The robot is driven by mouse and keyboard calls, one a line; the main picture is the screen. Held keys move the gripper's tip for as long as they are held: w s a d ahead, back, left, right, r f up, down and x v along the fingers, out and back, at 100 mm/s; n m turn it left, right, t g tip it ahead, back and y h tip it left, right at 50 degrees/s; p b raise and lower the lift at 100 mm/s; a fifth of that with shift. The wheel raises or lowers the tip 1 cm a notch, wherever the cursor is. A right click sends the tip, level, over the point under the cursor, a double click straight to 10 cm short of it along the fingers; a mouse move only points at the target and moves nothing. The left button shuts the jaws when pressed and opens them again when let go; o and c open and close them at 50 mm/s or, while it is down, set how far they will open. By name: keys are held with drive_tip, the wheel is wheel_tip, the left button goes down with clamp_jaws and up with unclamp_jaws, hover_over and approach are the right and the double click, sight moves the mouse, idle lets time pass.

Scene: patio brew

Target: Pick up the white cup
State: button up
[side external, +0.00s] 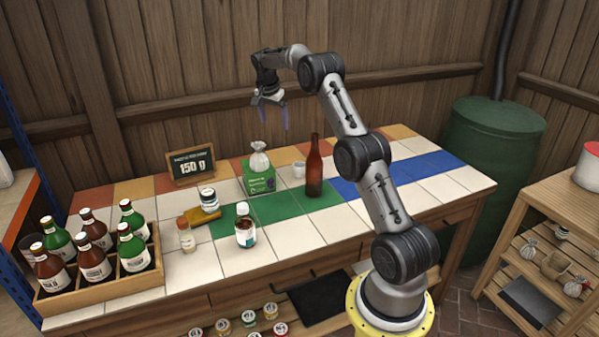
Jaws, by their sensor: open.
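A small white cup (299,168) stands on the tiled table, just left of a tall brown bottle (314,167) and right of a green box (259,177). It is small in this view, so its handle and inside are hard to make out. My gripper (272,116) is high above the back of the table, up and to the left of the cup. Its purple fingers are spread apart and point down, with nothing between them.
A white pouch (259,158) tops the box. A wooden crate (99,287) of bottles is front left; a sign (191,165) stands behind. The table's right side is clear.

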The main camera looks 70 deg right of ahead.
drive_tip(key=s+d+f+m+g+y, duration=0.1)
drive_tip(key=s+d+f, duration=0.4)
drive_tip(key=f, duration=0.4)
hover_over(300, 170)
drive_tip(key=w, duration=0.2)
drive_tip(key=x, duration=0.4)
drive_tip(key=a+x, duration=0.1)
drive_tip(key=x, duration=0.1)
drive_tip(key=shift+s+f, duration=0.15)
drive_tip(key=shift+f, duration=0.3)
drive_tip(key=shift+x, duration=3.05)
drive_tip(key=shift+s, duration=0.2)
drive_tip(key=c, duration=1.4)
